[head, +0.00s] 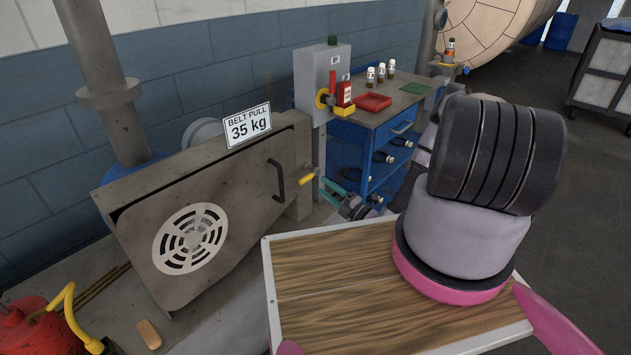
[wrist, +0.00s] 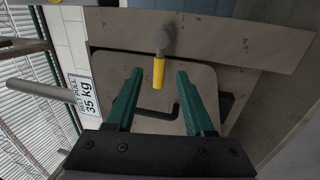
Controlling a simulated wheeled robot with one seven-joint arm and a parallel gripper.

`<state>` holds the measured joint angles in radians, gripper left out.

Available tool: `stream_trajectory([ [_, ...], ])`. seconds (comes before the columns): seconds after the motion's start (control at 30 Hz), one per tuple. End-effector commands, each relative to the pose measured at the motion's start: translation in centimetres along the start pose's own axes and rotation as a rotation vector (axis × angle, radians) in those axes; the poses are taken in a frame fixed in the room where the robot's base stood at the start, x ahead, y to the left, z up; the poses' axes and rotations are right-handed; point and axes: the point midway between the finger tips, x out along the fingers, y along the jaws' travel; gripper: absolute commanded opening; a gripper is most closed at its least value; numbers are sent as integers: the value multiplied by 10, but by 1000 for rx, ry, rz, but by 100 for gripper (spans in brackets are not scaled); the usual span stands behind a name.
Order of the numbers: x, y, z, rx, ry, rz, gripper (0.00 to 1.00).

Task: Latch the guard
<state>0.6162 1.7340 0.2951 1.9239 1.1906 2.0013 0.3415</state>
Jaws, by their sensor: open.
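The guard (head: 150,235) is a grey, scuffed metal panel with a round white vent and a black bar handle (head: 276,178). The latch (head: 307,178) is a short lever with a yellow grip beside the guard's right edge. In the wrist view the yellow latch grip (wrist: 158,72) hangs from a grey pivot, between my fingertips in the picture. My gripper (head: 328,190) has teal fingers, is open and holds nothing. I cannot tell whether the fingers touch the grip. The guard (wrist: 110,72) lies behind them.
A blue tool cart (head: 345,150) with bottles and a red tray (head: 371,102) stands behind. A red can (head: 30,330) and a wooden block (head: 149,334) lie at front left.

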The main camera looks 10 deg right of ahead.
Motion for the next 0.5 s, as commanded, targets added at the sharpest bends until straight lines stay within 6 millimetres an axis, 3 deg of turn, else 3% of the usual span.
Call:
stream_trajectory([
  [0.2, -29, 0, 0, 1, -2, -1, 53],
  [0.5, -35, 0, 0, 1, 0, 0, 53],
])
